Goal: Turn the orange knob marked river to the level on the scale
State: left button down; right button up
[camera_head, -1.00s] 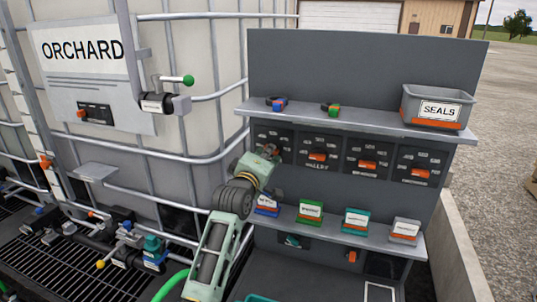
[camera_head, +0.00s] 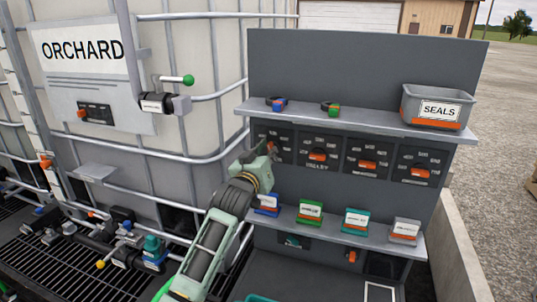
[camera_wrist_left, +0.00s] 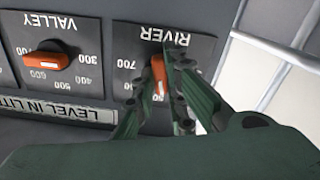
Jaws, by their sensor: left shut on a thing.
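The orange river knob (camera_wrist_left: 158,75) shows in the left wrist view, which sees its dark panel (camera_wrist_left: 135,35) marked RIVER upside down. My left gripper (camera_wrist_left: 155,92) has its fingers on both sides of the knob and is shut on it. Numbers such as 700 and 300 stand around the knob; the fingers hide part of the dial. In the head view my left gripper (camera_head: 268,150) is at the leftmost dial of the board and mostly hides its knob. On the tank at left, an upright white scale strip (camera_head: 50,178) carries an orange marker (camera_head: 45,162). My right gripper is not in view.
The valley knob (camera_wrist_left: 48,60) sits beside the river dial. More orange-knobbed dials (camera_head: 368,165) line the board. A shelf (camera_head: 350,122) with a SEALS bin (camera_head: 437,106) is above, and a lower shelf (camera_head: 335,226) with small boxes is below.

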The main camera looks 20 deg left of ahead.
pick_arm(q)
jog(key=m, duration=1.1)
jog(key=shift+f+m, duration=0.15)
jog(key=shift+m, duration=0.25)
dwell(0.3)
jog(key=c, duration=1.8)
grip_release()
jog(key=s, duration=1.2)
jog(key=shift+a, duration=0.2)
